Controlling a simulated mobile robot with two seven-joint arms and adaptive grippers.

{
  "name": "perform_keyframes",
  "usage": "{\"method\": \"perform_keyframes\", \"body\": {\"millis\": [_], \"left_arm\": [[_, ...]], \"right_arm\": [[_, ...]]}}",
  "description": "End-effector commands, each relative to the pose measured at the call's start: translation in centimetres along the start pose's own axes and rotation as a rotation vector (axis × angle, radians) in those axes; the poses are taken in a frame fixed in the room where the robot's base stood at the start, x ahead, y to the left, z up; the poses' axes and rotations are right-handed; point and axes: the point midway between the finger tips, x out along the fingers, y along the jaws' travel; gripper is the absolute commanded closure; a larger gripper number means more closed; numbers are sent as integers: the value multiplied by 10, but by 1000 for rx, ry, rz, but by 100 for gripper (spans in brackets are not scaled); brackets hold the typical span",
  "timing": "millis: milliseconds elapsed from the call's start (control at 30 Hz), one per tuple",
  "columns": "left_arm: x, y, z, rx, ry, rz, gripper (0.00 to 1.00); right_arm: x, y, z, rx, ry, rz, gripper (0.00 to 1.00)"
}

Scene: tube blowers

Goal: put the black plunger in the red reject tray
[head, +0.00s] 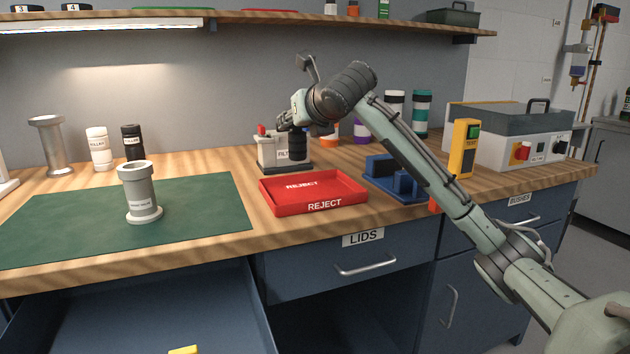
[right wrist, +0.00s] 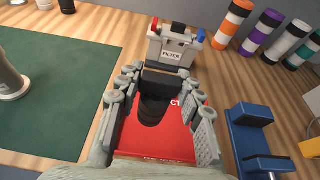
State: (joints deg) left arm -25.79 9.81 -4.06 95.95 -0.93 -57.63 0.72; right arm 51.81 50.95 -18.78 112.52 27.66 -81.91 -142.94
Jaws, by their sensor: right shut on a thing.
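The black plunger (head: 298,147) is held by my right gripper (head: 291,123) and hangs upright above the back part of the red reject tray (head: 322,207), apart from its floor as far as I can tell. In the right wrist view the plunger (right wrist: 152,108) sits between the two fingers of my right gripper (right wrist: 160,78), with the red tray (right wrist: 170,148) below it. The tray looks empty apart from its printed REJECT label. My left gripper is not in view.
A white filter box (head: 272,153) stands just behind the tray. A blue holder (head: 380,167) is to its right. A grey tube (head: 140,193) stands on the green mat (head: 205,205) at left. An open drawer (head: 150,315) juts out below the front edge.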

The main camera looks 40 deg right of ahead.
Motion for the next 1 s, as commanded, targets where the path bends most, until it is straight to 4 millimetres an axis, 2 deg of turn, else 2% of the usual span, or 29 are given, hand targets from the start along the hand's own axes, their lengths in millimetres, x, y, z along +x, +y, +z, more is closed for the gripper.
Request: {"method": "perform_keyframes", "body": {"millis": [67,133,300,433,600,833,1000], "left_arm": [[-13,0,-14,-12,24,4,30],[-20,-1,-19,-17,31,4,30],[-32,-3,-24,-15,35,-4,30],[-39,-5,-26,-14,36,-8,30],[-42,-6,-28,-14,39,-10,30],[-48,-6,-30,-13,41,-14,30],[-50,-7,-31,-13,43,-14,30]], "right_arm": [[7,-18,-13,1,6,-6,98],[13,-34,-22,2,6,-7,98],[26,-72,-42,3,6,-4,98],[32,-92,-50,3,2,-2,98],[36,-103,-56,1,1,-1,98],[47,-102,-87,3,2,2,98],[48,-104,-92,-1,-1,-1,98]]}}
